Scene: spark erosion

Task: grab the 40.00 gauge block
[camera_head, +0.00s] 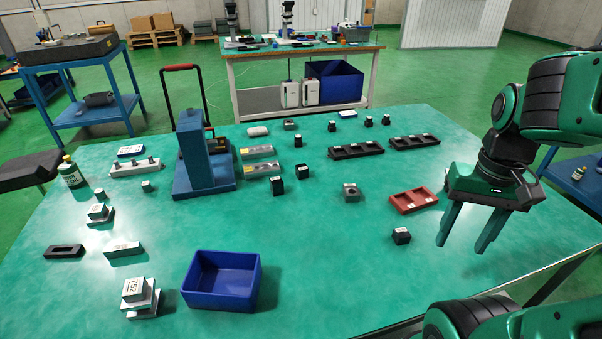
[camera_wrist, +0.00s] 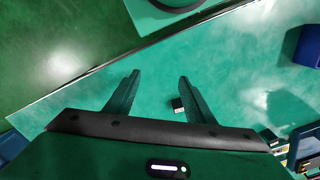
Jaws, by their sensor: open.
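My gripper (camera_head: 463,245) is open and empty, fingers pointing down above the right part of the green table. In the wrist view its two fingers (camera_wrist: 159,77) stand apart with bare tabletop between them. Several small dark blocks with pale labelled tops stand on the table, such as one front right (camera_head: 401,236) and one in the middle (camera_head: 278,186). Two grey metal bars with labels (camera_head: 257,151) lie at mid-table. The numbers are too small to read, so I cannot tell which is the 40.00 gauge block. A small labelled block (camera_wrist: 178,104) shows beside the right finger.
A red tray (camera_head: 392,209) lies left of my gripper, with black trays (camera_head: 336,156) behind it. A blue bin (camera_head: 257,273) stands at the front, and a blue column stand (camera_head: 181,185) at centre left.

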